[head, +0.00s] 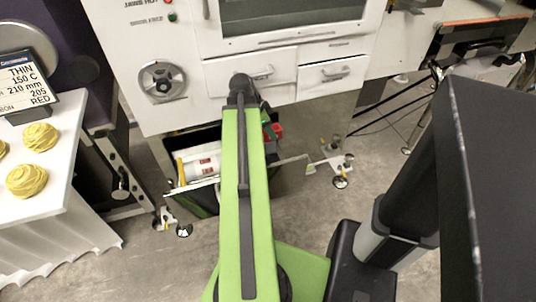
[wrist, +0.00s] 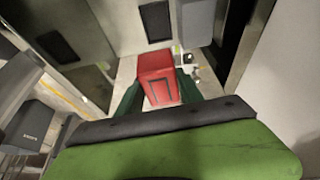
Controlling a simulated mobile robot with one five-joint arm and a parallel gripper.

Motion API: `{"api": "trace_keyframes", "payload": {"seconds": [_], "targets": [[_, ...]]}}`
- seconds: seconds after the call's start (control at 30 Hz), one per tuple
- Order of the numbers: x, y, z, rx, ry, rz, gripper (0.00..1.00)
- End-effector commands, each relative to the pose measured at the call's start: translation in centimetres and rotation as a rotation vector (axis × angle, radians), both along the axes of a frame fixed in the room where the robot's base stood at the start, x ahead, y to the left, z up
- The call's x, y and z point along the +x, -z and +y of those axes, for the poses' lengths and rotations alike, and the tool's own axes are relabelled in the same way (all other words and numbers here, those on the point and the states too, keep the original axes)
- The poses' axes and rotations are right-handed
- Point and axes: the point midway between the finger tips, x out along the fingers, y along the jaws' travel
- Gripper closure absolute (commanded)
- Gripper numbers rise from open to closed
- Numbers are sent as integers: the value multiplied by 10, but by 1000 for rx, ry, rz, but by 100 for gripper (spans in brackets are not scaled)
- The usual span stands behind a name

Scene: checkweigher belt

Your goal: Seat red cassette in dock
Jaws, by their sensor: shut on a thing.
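The red cassette (wrist: 158,75) is a box-shaped block in the middle of the wrist view. My gripper (wrist: 161,88) is shut on it, with a dark green finger on either side. In the head view a bit of red (head: 277,131) shows just right of my green arm, at the open lower bay of the white machine. My arm hides most of the gripper and cassette there. I cannot pick out the dock for certain. A dark rectangular panel (wrist: 155,21) lies beyond the cassette in the wrist view.
The white machine (head: 213,45) has two closed drawers above the bay. A white cylinder with red print (head: 200,165) lies in the bay, left of my arm. A white table (head: 60,190) with yellow noodle nests stands at left. Floor shows at right of the bay.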

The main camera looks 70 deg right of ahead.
Motion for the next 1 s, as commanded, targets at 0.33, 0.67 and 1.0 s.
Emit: {"api": "trace_keyframes", "payload": {"seconds": [0.33, 0.67, 1.0], "targets": [[13, 51, -5, 0, 27, 1, 100], [13, 69, -5, 0, 26, 1, 100], [13, 108, -4, 0, 26, 1, 100]]}}
